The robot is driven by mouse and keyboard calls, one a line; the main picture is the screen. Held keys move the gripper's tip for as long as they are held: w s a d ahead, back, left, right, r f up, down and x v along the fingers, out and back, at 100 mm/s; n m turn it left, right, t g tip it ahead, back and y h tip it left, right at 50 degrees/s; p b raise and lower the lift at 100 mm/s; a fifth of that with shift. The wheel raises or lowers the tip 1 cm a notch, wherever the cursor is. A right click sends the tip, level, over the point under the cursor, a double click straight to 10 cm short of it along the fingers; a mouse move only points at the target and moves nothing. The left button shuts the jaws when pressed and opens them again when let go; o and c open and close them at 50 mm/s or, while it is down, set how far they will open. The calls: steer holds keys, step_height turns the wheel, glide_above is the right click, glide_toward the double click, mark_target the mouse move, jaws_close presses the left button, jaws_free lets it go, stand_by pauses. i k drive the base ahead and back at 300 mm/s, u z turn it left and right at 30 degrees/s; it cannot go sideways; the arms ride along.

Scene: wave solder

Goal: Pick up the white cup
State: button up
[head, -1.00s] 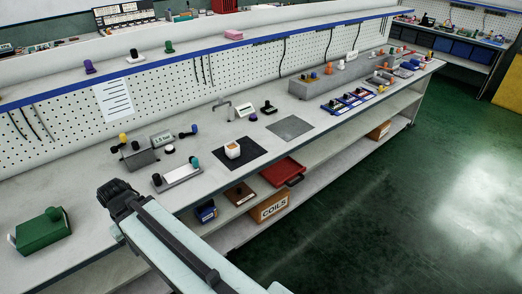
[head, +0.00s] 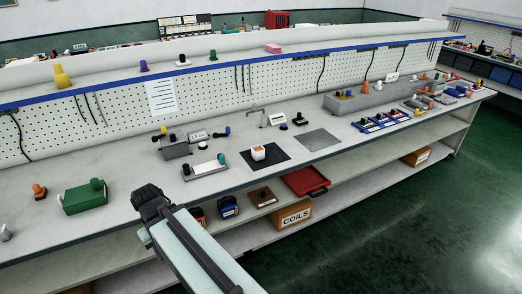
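The white cup (head: 258,153) is small and stands upright on a black mat (head: 277,156) on the workbench, near the middle of the head view. Its top looks tan or orange. My gripper (head: 149,197) is at the end of my arm at the lower left, over the bench's front edge, to the left of the cup and apart from it. Its fingers are dark and too small to tell open from shut. Nothing shows in it.
A white block with knobs (head: 205,168) and a grey box (head: 176,148) stand left of the cup. A grey mat (head: 318,139) lies to its right. A green box (head: 84,197) is at the left. A pegboard (head: 215,85) rises behind. The shelf below holds a red tray (head: 306,180) and a COILS box (head: 291,215).

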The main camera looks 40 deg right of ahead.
mark_target(258, 153)
steer(key=u, duration=0.1)
steer(key=i, duration=1.9)
steer(key=z, duration=0.15)
